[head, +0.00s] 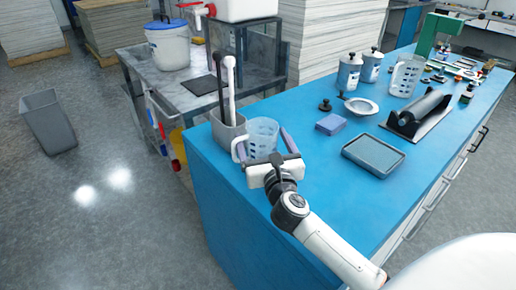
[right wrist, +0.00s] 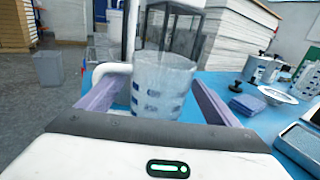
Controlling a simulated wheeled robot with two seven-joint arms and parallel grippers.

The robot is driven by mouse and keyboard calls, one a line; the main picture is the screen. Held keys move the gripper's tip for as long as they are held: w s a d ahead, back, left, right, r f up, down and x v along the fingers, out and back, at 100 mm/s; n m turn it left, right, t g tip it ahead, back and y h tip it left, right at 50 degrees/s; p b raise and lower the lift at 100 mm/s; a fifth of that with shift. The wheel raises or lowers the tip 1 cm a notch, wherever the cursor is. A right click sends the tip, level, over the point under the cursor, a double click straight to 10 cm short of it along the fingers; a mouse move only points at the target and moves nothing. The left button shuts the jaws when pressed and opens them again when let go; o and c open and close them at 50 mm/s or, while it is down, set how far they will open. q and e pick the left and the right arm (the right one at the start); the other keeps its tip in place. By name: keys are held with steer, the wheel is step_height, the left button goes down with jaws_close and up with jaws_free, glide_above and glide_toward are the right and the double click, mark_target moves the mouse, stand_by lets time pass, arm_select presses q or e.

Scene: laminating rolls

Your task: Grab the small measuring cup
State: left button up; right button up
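A small clear measuring cup (head: 262,134) with blue markings and a white handle stands upright at the near left corner of the blue bench. It also shows in the right wrist view (right wrist: 162,88), with its handle to the left. My right gripper (head: 262,146) is open, with its two lilac fingers on either side of the cup. In the right wrist view the right finger (right wrist: 214,104) stands apart from the cup, and the left finger (right wrist: 103,94) lies by the handle. A larger measuring cup (head: 406,76) stands farther back on the bench. My left gripper is not in view.
A grey holder (head: 227,130) with upright tools stands just behind the small cup. The bench's left edge is close to the cup.

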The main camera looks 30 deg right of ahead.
steer(key=c, duration=1.1)
steer(key=shift+r, duration=0.1)
